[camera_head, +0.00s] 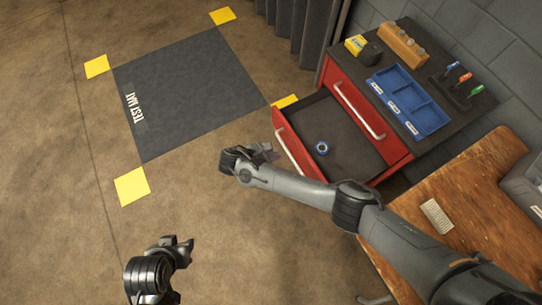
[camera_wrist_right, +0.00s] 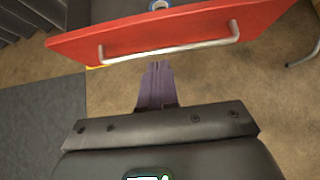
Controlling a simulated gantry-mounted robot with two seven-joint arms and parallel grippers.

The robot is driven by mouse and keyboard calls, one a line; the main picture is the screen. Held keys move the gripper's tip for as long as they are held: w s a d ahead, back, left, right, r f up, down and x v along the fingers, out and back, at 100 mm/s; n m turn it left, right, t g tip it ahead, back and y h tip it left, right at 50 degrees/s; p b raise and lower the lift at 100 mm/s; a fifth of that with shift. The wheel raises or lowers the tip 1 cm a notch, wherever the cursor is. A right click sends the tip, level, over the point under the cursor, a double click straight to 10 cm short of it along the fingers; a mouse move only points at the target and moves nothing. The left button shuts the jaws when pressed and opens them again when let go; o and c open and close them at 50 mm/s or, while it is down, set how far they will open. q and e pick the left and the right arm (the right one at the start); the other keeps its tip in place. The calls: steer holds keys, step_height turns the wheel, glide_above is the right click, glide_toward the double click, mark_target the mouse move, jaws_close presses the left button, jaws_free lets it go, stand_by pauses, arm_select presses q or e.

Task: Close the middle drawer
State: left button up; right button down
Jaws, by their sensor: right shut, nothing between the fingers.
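The red cabinet (camera_head: 328,75) stands at the upper right in the head view. The drawer (camera_head: 362,160) below its top drawer is pulled out, with a blue-and-white round item (camera_head: 322,148) inside. The drawer's silver handle (camera_head: 292,157) also shows in the right wrist view (camera_wrist_right: 170,50), across the red front (camera_wrist_right: 262,22). My right gripper (camera_head: 272,153) is shut and empty just outside the drawer front; its fingers (camera_wrist_right: 157,72) point at the front, below the handle in the wrist view. I cannot tell whether they touch. My left gripper (camera_head: 188,246) is low over the floor, away from the cabinet.
The top drawer, with its handle (camera_head: 359,110), is shut. The cabinet top carries a blue tray (camera_head: 408,100), a yellow box (camera_head: 356,45), a wooden block (camera_head: 402,45) and markers. A wooden table (camera_head: 475,200) stands at the right. The dark test mat (camera_head: 190,95) and floor at left are clear.

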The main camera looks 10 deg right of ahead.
mark_target(300, 149)
steer(key=shift+w+d+f+b, duration=0.35)
steer(key=shift+d+f, duration=0.35)
steer(key=shift+d, duration=0.7)
steer(key=shift+w+d+f+b, duration=0.4)
steer(key=shift+d+f, duration=0.3)
steer(key=shift+d, duration=0.65)
steer(key=shift+w+d+f+b, duration=0.35)
steer(key=shift+d+f, duration=0.35)
steer(key=shift+d, duration=0.7)
arm_select(q)
step_height(300, 149, down, 2)
steer(key=shift+a+f, duration=0.15)
steer(key=shift+f, duration=0.1)
